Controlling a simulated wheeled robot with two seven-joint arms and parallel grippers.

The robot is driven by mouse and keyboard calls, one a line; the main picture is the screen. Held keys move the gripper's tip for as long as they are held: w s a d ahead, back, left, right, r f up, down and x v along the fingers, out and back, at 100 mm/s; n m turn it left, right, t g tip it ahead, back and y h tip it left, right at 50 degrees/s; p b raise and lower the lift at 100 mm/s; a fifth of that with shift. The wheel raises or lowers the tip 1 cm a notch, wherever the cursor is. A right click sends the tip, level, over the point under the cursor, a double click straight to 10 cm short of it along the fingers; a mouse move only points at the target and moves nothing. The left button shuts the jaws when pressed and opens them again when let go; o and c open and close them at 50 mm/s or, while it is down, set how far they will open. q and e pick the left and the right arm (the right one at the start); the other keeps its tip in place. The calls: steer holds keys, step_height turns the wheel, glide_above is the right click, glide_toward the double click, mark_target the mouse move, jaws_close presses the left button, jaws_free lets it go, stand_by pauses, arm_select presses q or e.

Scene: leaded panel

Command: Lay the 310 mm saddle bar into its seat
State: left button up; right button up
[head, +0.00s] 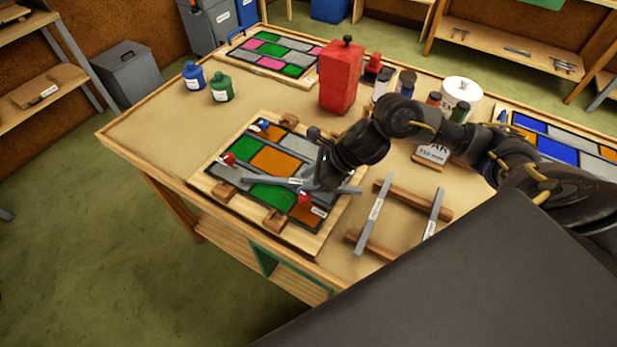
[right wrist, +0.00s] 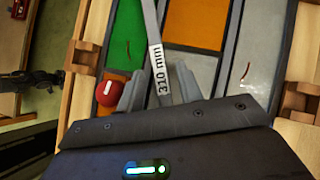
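The 310 mm saddle bar (head: 265,179) is a thin grey bar with a white label. It lies across the leaded panel (head: 272,160) of green, orange and grey glass, at or just above its surface; I cannot tell if it touches. My right gripper (head: 318,184) is over the panel's right part. In the right wrist view its fingers (right wrist: 158,88) close on either side of the bar (right wrist: 154,40) beside the label. Red knobs (head: 228,158) (head: 304,198) and a blue knob (head: 263,125) stand on the panel. The seat cannot be clearly told. My left gripper is out of view.
Two more labelled bars (head: 374,213) (head: 433,215) lie on a wooden rack (head: 409,200) to the right. Wooden blocks (head: 276,222) edge the panel.

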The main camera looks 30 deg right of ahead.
steer(key=shift+r+p, duration=0.35)
steer(key=shift+r, duration=0.05)
steer(key=b+v, duration=0.1)
steer(key=v, duration=1)
steer(key=shift+s+d+r, duration=0.2)
steer(key=shift+s+r, duration=0.05)
